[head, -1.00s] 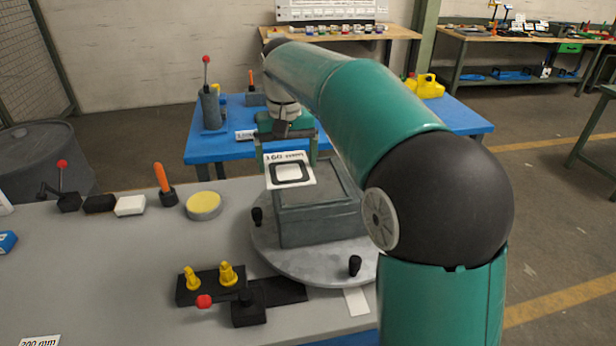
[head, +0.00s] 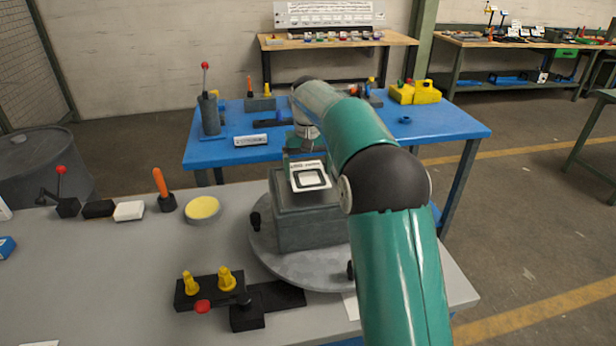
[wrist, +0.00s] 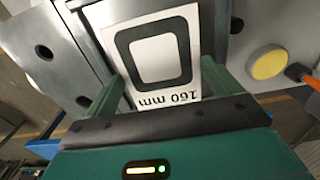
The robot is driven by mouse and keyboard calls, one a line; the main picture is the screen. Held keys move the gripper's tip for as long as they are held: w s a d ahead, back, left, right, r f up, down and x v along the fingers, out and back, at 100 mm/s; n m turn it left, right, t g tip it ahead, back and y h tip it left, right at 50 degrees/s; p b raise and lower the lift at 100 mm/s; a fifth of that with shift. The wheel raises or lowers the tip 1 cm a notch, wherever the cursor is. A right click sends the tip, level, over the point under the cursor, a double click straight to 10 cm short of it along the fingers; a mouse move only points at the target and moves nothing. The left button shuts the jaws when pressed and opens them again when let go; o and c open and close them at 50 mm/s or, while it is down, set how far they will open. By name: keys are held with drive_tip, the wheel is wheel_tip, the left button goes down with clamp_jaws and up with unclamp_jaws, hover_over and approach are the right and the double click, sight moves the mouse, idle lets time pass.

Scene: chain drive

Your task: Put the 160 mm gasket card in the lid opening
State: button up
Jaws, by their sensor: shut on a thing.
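The 160 mm gasket card (head: 310,177) is white with a dark square ring; its "160 mm" print shows in the wrist view (wrist: 158,55). My gripper (wrist: 160,85) is shut on the card, one green finger at each side of its printed end. In the head view the card is tilted and overlaps the top of the grey box (head: 308,226) on a round plate (head: 290,276). The lid opening cannot be made out; the card and my arm hide part of the box top. I cannot tell if the card touches the box.
Black knobs (head: 255,221) stand on the round plate. A yellow-topped disc (head: 203,208), an orange handle (head: 160,182) and a black block with yellow pegs (head: 208,290) are on the grey table. A blue table (head: 440,124) stands behind.

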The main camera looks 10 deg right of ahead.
sight(308, 175)
drive_tip(key=shift+w+f, duration=0.15)
drive_tip(key=shift+f, duration=1.5)
drive_tip(key=shift+f, duration=0.15)
drive_tip(key=o, duration=0.7)
